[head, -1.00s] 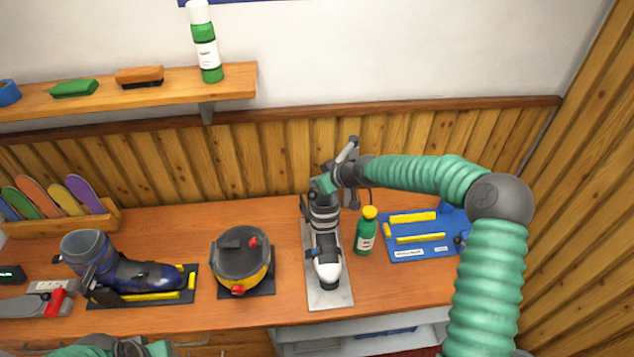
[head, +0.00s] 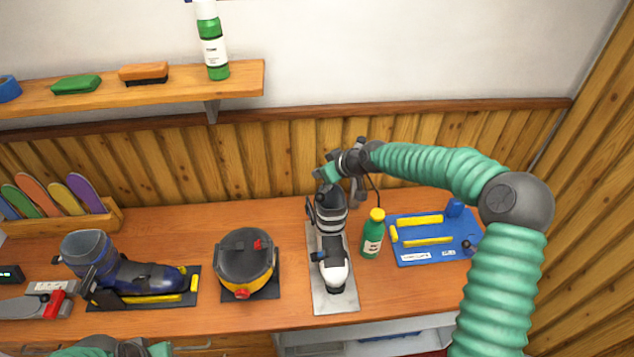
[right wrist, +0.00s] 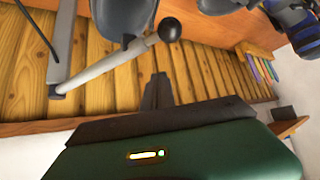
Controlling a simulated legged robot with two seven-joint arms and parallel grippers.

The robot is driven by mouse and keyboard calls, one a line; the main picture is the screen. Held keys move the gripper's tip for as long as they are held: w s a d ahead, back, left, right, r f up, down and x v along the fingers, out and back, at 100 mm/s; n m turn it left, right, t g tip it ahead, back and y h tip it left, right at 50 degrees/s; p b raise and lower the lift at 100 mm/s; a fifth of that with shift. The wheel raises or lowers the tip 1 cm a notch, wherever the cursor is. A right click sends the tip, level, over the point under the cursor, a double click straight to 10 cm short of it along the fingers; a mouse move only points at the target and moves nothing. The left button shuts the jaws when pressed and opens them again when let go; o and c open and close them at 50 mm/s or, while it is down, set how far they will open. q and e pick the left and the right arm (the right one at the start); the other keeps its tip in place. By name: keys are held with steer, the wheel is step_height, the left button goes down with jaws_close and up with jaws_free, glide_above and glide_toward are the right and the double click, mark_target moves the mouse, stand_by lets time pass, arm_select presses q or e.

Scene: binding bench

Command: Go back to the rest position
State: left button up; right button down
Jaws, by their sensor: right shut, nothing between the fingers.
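My right gripper (head: 326,172) is above the back of the bench, close over the cuff of a white and dark ski boot (head: 335,265). Dark parts overlap there, so I cannot tell whether they touch. In the right wrist view the gripper's dark fingers (right wrist: 158,92) are shut with nothing between them. A pale rod with a black ball knob (right wrist: 170,29) lies just beyond the fingers in that view. My left gripper (head: 132,347) barely shows at the bottom edge of the head view, and its fingers cannot be made out.
A green bottle (head: 373,238) with a yellow cap and a blue board (head: 415,257) stand under my right arm. A round dark and yellow device (head: 245,262) and a blue boot (head: 140,278) stand to the left. A wall shelf (head: 175,92) is above. The bench front is partly clear.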

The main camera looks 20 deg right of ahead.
steer(key=w+d+b+v, duration=0.1)
steer(key=v, duration=0.6)
steer(key=s+a+f+g+h+b, duration=0.1)
steer(key=s+a+f+g+b, duration=0.15)
steer(key=s+a+f, duration=0.4)
steer(key=s+a+f+g+b, duration=0.1)
steer(key=s+a+f+b, duration=0.25)
steer(key=f, duration=0.55)
arm_select(q)
steer(key=s+b+x, duration=0.3)
steer(key=b+x, duration=0.3)
steer(key=x, duration=0.7)
steer(key=shift+s+a+f+b, duration=0.3)
steer(key=shift+s+f+b, duration=0.05)
steer(key=shift+f, duration=0.4)
arm_select(e)
steer(key=s+f+m+g+h, duration=0.1)
steer(key=s+f, duration=0.3)
steer(key=s, duration=0.6)
steer(key=s+a+f+m+g+h, duration=0.1)
steer(key=s+f, duration=0.4)
steer(key=s, duration=0.5)
steer(key=shift+s+a+m, duration=0.2)
steer(key=shift+s+m, duration=0.15)
steer(key=shift+m, duration=0.55)
